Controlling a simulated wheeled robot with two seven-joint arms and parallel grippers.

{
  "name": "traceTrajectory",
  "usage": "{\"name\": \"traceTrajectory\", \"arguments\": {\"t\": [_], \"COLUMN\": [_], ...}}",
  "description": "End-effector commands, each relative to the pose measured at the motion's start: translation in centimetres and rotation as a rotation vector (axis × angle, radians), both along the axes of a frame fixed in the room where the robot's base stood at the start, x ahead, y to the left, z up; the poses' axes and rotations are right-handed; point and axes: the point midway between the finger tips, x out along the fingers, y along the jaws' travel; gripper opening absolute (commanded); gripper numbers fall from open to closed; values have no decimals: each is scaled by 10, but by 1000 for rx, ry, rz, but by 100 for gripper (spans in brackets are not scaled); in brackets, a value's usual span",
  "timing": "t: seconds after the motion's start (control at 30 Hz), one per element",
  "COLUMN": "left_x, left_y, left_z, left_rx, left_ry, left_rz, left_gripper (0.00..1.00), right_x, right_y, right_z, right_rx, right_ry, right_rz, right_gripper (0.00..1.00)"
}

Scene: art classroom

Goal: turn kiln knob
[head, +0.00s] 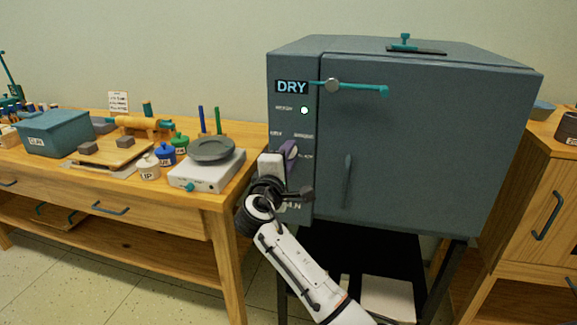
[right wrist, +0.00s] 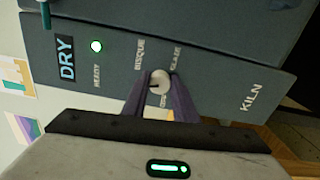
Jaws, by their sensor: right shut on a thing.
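The kiln (head: 430,140) is a large blue-grey box with its door shut and a narrow control panel at its left. My right gripper (head: 291,150) is at this panel, its purple fingers pointing into it. In the right wrist view the fingers (right wrist: 160,88) are shut on the round pale kiln knob (right wrist: 159,80), one on each side. A dark line marks the knob's face. The words BISQUE and GLAZE stand around it; another label is partly hidden by the fingers. The gripper mostly hides the knob in the head view. My left gripper is out of view.
The panel's display (head: 291,87) reads DRY, with a lit lamp (head: 304,111) below. A teal latch bar (head: 355,88) and a door handle (head: 348,180) are right of the gripper. A wooden workbench (head: 225,197) with a white scale (head: 207,172) and jars stands at left.

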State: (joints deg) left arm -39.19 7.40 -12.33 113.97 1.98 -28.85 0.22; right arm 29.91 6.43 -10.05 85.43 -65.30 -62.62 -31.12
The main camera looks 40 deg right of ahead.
Motion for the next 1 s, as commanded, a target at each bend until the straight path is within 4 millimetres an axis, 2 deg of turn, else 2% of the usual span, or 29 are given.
{"name": "traceTrajectory", "arguments": {"t": [0.03,0.27,0.63,1.0], "left_x": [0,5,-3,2], "left_y": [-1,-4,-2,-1], "left_z": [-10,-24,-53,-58], "left_rx": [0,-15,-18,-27], "left_ry": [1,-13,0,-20], "left_rz": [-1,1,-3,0], "left_gripper": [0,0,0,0], "right_x": [0,0,0,0], "right_y": [1,1,1,1], "right_z": [-6,-7,-7,-5], "right_rx": [34,176,375,483], "right_ry": [-37,-203,-437,-562], "right_rz": [1,0,0,-1], "right_gripper": [3,3,3,3]}}
